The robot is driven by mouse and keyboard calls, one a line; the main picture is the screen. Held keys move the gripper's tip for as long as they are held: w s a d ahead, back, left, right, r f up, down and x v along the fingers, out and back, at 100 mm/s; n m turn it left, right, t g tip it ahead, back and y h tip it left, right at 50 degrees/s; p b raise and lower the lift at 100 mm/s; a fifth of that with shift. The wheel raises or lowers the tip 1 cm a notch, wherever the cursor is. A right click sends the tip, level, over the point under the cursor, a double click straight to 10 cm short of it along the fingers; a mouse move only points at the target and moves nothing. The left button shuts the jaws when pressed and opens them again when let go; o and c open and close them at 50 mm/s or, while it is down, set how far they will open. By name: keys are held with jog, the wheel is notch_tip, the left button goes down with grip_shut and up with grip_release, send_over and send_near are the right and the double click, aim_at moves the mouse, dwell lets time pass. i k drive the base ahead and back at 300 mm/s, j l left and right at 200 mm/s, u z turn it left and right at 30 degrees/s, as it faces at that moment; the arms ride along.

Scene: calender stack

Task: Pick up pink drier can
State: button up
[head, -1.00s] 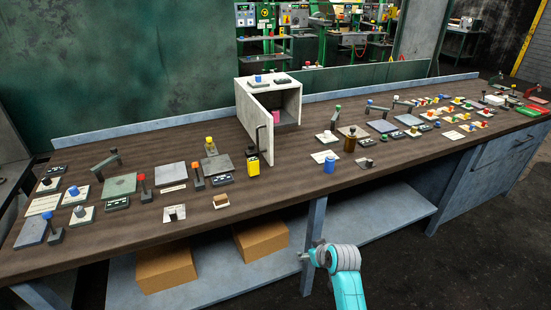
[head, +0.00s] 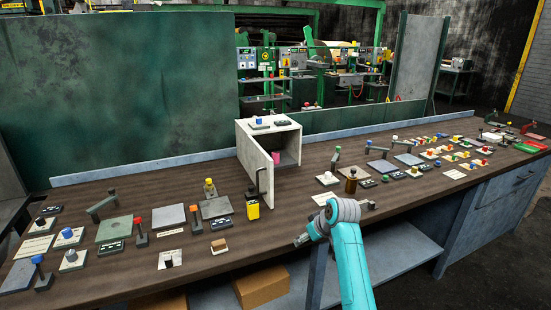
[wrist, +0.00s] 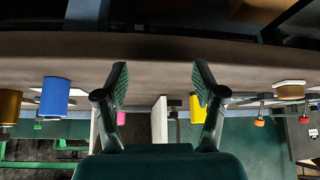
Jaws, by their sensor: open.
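The pink drier can (head: 276,158) stands inside the white cabinet (head: 248,150), whose door stands open toward the front. In the wrist view, which looks upside down, a bit of the pink can (wrist: 121,118) shows beside my left-hand finger, partly hidden. My gripper (wrist: 160,82) is open, with nothing between its fingers. In the head view my gripper (head: 302,240) is at the bench's front edge, in front of and well apart from the cabinet.
A yellow block (head: 253,208) stands by the open door (head: 258,180). A brown bottle (head: 351,182) stands right of the cabinet. A blue can (wrist: 55,97) shows in the wrist view. Several switch plates and levers cover the bench's left and right; its front middle is fairly clear.

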aim_at(276, 154)
jog(key=i, duration=1.55)
jog(key=i+j, duration=0.3)
jog(key=j, duration=0.1)
